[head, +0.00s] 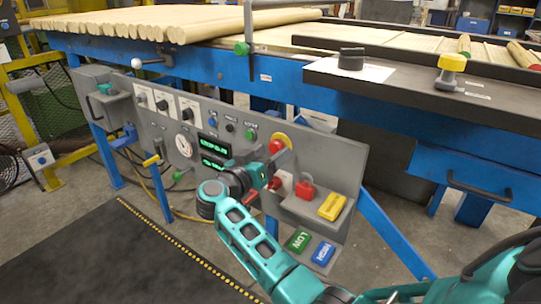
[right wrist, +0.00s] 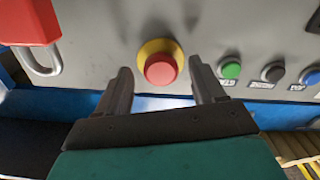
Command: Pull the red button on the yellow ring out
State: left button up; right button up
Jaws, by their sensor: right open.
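The red button (right wrist: 160,70) sits on its yellow ring (right wrist: 146,46) on the grey control panel (right wrist: 110,25). In the head view the red button (head: 276,146) and yellow ring (head: 281,138) show at the right part of the panel (head: 345,160). My right gripper (right wrist: 163,78) is open and empty. In the right wrist view its two fingers stand left and right of the button, with a gap on each side. In the head view my right gripper (head: 272,168) is just in front of the panel, close below the button. My left gripper is not in view.
A red padlock (head: 304,190) and a yellow block (head: 332,206) are on the panel's ledge. Green (right wrist: 231,70), black (right wrist: 273,72) and blue (right wrist: 310,77) buttons sit beside the ring. A blue-framed table with wooden rods (head: 190,24) stands above the panel.

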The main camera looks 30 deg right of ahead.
grip_shut()
dwell(0.6)
